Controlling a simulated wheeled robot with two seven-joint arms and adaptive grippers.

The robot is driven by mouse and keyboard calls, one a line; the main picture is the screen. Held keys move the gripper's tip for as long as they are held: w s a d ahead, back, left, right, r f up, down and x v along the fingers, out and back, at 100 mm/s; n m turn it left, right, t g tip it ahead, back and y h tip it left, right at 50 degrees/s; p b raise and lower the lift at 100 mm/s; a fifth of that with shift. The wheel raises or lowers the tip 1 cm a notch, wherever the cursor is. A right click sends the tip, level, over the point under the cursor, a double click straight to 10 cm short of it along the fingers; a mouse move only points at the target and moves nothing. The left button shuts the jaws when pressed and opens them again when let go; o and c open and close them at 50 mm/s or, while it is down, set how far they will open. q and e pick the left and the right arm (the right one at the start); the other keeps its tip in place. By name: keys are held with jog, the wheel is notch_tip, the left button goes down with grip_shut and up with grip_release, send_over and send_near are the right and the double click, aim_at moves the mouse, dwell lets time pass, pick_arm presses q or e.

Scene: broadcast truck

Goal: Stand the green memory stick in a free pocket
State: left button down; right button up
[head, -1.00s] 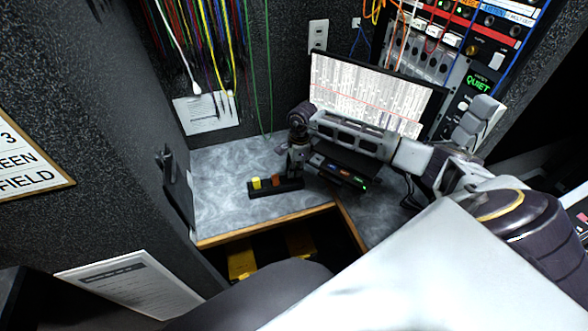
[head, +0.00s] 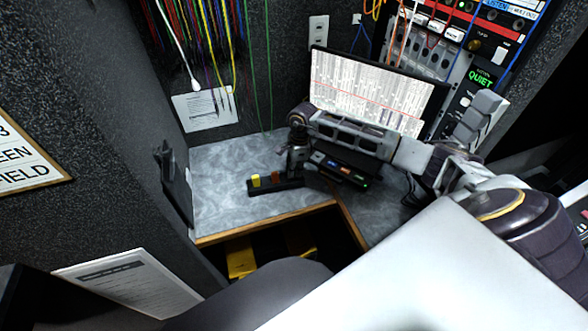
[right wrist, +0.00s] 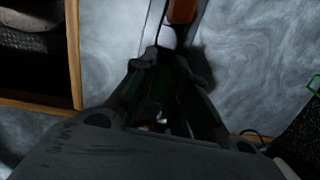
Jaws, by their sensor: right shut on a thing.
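A black pocket strip (head: 262,190) lies on the grey marbled counter. A yellow stick (head: 255,181) and an orange-red stick (head: 276,177) stand in it. My right gripper (head: 295,172) points down at the strip's right end, just right of the orange-red stick. In the right wrist view, its fingers (right wrist: 170,112) are shut on a dark greenish piece, the green memory stick, mostly hidden by the fingers and shadow. The orange-red stick (right wrist: 182,11) shows just beyond the fingertips. I cannot tell whether the held stick touches a pocket. My left gripper is not in view.
A dark device with small coloured lights (head: 345,172) sits close right of the gripper, below a lit monitor (head: 365,92). The counter (head: 222,165) is clear left of the strip. Its wooden front edge (head: 265,222) borders a dark opening. Cables hang behind.

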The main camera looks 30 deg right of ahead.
jog(key=shift+f+b, duration=0.55)
jog(key=shift+f, duration=0.15)
jog(key=o, duration=0.9)
jog(key=shift+c, duration=0.2)
notch_tip(320, 180, up, 12)
jog(key=d, duration=0.1)
jog(key=shift+s+d, duration=0.2)
jog(key=shift+s, duration=0.05)
dwell(1.1)
